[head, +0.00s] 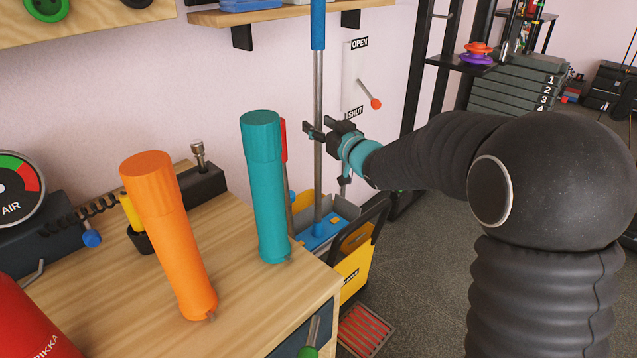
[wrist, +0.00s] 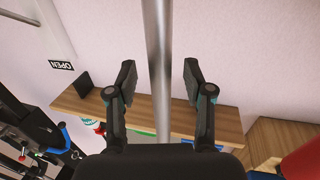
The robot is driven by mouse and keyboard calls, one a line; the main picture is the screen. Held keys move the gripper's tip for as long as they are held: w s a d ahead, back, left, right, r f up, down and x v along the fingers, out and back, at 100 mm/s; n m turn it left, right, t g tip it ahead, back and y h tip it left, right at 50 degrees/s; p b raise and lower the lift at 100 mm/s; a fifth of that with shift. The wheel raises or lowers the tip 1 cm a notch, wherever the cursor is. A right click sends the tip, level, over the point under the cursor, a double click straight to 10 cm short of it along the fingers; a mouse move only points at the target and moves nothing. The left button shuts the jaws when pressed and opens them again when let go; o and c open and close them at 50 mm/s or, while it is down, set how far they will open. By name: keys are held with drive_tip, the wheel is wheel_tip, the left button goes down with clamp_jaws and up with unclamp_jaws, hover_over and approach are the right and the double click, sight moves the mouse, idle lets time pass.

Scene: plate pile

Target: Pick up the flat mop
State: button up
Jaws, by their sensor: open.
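The flat mop (head: 318,85) stands upright, with a blue grip at the top and a long silver pole. Its blue head (head: 321,228) rests at the yellow and grey cart beyond the workbench. My gripper (head: 328,135) is at the middle of the pole, coming from the right. In the wrist view the pole (wrist: 159,45) runs between the two open fingers of my gripper (wrist: 160,78), with a gap showing on both sides.
A teal flashlight (head: 264,185) and an orange flashlight (head: 170,235) stand on the wooden workbench (head: 110,305). A red-handled tool (head: 284,140) is just left of the mop. A wall lever (head: 368,93) is close behind my gripper. A shelf (head: 280,14) hangs above.

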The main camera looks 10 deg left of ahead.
drive_tip(key=shift+w+a, duration=0.3)
drive_tip(key=shift+a, duration=0.05)
clamp_jaws()
drive_tip(key=shift+r, duration=0.15)
